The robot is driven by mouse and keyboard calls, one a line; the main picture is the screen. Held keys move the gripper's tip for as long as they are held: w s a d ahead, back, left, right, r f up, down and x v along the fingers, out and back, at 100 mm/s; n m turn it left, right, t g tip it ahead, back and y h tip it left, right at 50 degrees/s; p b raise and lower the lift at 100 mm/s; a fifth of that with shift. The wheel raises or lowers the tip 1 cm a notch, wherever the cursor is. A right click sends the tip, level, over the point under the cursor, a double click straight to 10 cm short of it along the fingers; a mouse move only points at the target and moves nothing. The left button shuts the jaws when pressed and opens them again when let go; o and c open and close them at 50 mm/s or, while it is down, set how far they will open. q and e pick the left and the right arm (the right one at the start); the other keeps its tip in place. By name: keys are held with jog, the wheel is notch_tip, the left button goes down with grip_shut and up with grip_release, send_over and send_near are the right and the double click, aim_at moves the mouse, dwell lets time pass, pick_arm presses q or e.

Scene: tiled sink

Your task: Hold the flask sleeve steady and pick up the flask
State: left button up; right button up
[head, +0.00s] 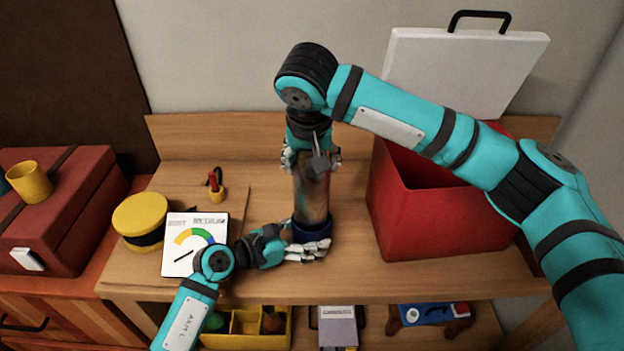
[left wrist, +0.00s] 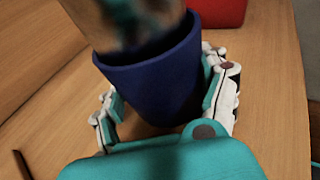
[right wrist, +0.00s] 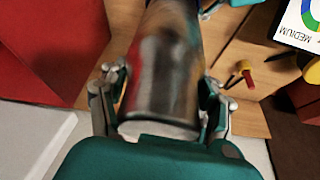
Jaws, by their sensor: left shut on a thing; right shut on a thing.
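The flask (head: 312,195) is a shiny metallic cylinder standing upright above the table, its lower end at the mouth of the dark blue flask sleeve (head: 312,231). In the left wrist view the sleeve (left wrist: 165,85) surrounds the flask's lower end (left wrist: 128,22); how deep it sits is hidden. My left gripper (head: 300,250) is shut on the sleeve, low at the table, with fingers on both sides. My right gripper (head: 312,158) is shut on the flask's upper part from above. In the right wrist view the flask (right wrist: 163,75) lies between its fingers.
An open red box (head: 440,225) with a raised white lid (head: 465,65) stands close right of the flask. Bare tabletop lies in front of the red box.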

jog(key=shift+r, duration=1.9)
pick_arm(q)
jog(key=o, duration=0.9)
jog(key=v, duration=1.1)
jog(key=shift+s+a, duration=0.1)
jog(key=shift+a, duration=0.05)
jog(key=shift+s+a+r, duration=0.15)
jog(key=shift+s+a, duration=0.1)
jog(key=shift+s, duration=0.05)
pick_arm(e)
jog(key=shift+s+f, duration=0.1)
jog(key=shift+s, duration=0.05)
